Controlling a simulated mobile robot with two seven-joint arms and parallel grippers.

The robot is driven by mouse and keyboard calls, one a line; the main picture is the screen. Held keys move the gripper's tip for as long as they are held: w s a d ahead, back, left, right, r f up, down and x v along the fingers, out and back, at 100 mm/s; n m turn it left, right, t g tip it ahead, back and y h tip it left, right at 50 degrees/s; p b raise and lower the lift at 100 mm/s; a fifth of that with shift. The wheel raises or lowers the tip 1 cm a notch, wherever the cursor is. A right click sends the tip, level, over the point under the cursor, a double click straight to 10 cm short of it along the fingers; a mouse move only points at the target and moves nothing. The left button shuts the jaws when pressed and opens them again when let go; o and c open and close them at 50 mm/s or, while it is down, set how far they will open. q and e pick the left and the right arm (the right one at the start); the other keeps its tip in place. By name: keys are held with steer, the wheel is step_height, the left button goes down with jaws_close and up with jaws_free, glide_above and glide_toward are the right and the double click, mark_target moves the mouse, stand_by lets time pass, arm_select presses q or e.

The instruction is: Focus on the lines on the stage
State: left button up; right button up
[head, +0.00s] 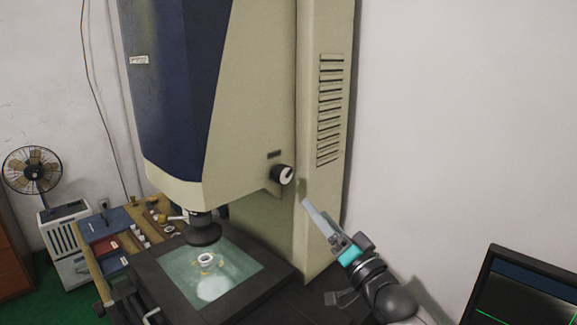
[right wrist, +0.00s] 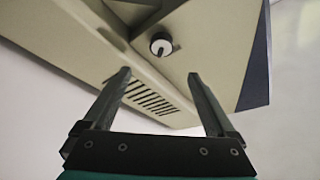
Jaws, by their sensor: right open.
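The stage (head: 175,278) is a dark frame with a lit glass plate under the lens (head: 203,232) of a tall beige and blue measuring machine. A small pale ring (head: 205,259) sits on the glass. A black and silver focus knob (head: 283,174) sticks out of the machine's side; it also shows in the right wrist view (right wrist: 161,45). My right gripper (head: 305,202) is right of and below the knob, apart from it. In the right wrist view its two fingers (right wrist: 158,75) are spread and empty, with the knob beyond and between them. My left gripper is not in view.
A monitor (head: 525,290) showing green lines stands at the lower right. A table with trays (head: 105,225) and small parts is behind the stage at left. A fan (head: 32,170) stands on a white cabinet farther left. The white wall at right is bare.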

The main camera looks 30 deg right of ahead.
mark_target(288, 176)
steer(key=x, duration=1.4)
steer(key=shift+w+a+r, duration=0.1)
steer(key=shift+w+a, duration=0.05)
steer(key=shift+w, duration=0.2)
steer(key=c, duration=1.4)
